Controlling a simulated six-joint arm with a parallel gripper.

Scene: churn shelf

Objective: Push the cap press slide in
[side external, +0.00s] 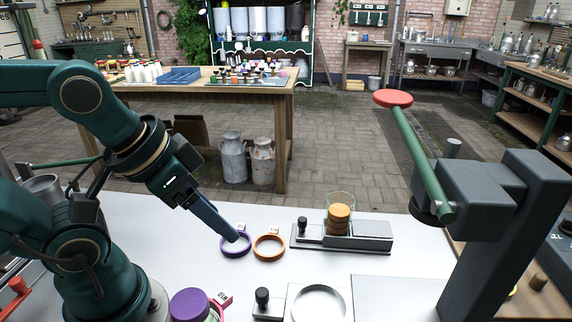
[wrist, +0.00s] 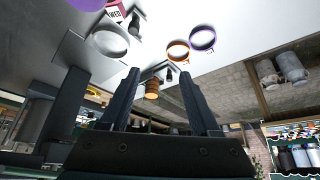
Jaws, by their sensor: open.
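The cap press (side external: 500,190) is a dark grey machine at the right in the side view, with a long green lever (side external: 420,150) raised to a red knob (side external: 393,98). In front of it, a flat slide with a black knob (side external: 262,297) and a pale ring nest (side external: 320,303) lies at the bottom edge, partly cut off. The nest (wrist: 108,40) and knob (wrist: 137,22) also show in the wrist view. My gripper (side external: 236,239) is open and empty, pointing down beside the purple ring, left of and beyond the slide's knob. Its two fingers (wrist: 159,74) show in the wrist view.
A purple ring (side external: 235,245) and an orange ring (side external: 268,247) lie on the white table. Behind the slide stands a grey base (side external: 370,236) with a black knob and a glass tube of orange caps (side external: 340,217). A purple-lidded jar (side external: 189,305) stands at the front left.

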